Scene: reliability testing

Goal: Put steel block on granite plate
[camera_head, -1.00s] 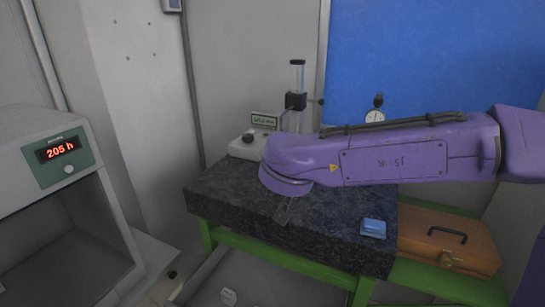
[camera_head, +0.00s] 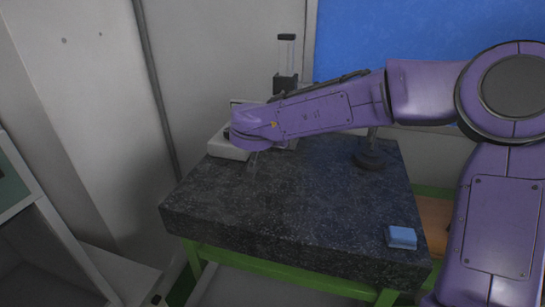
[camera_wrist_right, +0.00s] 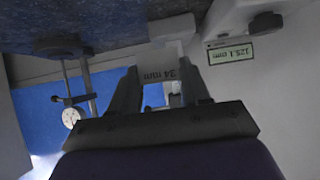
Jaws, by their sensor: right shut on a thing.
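In the head view my right gripper (camera_head: 252,163) points down over the back left part of the dark speckled granite plate (camera_head: 300,205). The block is too small to make out there, and I cannot tell whether it touches the plate. The plate also shows along the top of the wrist view (camera_wrist_right: 110,18). My left gripper is in neither view.
A white height gauge (camera_head: 224,148) with a column stands at the plate's back left, close to my right gripper. A dial-gauge stand (camera_head: 369,160) is at the back right. A small blue object (camera_head: 402,237) lies at the front right corner. The plate's middle is clear.

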